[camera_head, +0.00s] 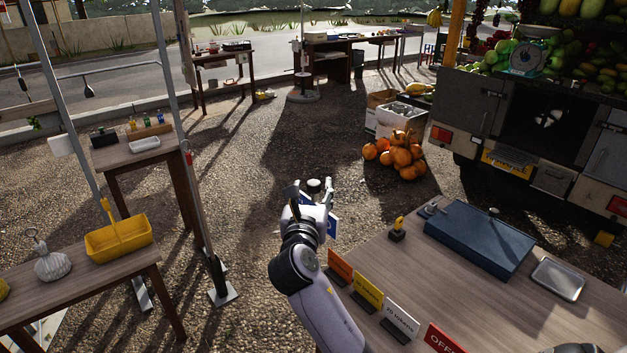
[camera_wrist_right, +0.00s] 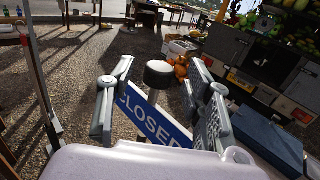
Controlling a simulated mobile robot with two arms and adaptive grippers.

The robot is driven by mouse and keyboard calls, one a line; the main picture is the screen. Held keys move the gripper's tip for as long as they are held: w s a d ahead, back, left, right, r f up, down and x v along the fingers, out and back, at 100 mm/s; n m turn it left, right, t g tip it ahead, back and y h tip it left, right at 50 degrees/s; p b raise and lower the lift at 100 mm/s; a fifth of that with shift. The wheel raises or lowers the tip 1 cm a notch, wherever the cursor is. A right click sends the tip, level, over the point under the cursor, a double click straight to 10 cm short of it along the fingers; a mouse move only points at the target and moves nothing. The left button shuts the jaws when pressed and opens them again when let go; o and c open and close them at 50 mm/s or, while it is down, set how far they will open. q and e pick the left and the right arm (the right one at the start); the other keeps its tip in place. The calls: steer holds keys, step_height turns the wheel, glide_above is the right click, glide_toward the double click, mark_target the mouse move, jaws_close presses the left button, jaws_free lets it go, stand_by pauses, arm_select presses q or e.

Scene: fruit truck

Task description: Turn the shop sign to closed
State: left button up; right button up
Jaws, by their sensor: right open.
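The shop sign (camera_wrist_right: 152,122) is a blue board with white letters reading CLOSED on the face toward my right wrist camera. In that view it slants down to the right, and its right end is partly hidden by a finger. A post with a dark round knob (camera_wrist_right: 159,73) stands just behind it. My right gripper (camera_wrist_right: 163,80) is open, with one finger on each side of the knob and the sign. I cannot tell whether the fingers touch the sign. In the head view, blue parts of the sign (camera_head: 333,224) show around the right gripper (camera_head: 311,186). My left gripper is not in view.
A wooden table (camera_head: 470,300) at the front right holds small label signs (camera_head: 369,290), a blue case (camera_head: 480,238) and a metal tray (camera_head: 558,279). Oranges (camera_head: 400,158) lie near a truck (camera_head: 540,120). Left tables hold a yellow basket (camera_head: 118,240). Gravel between is open.

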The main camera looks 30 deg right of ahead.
steer(key=shift+x, duration=1.65)
jaws_close()
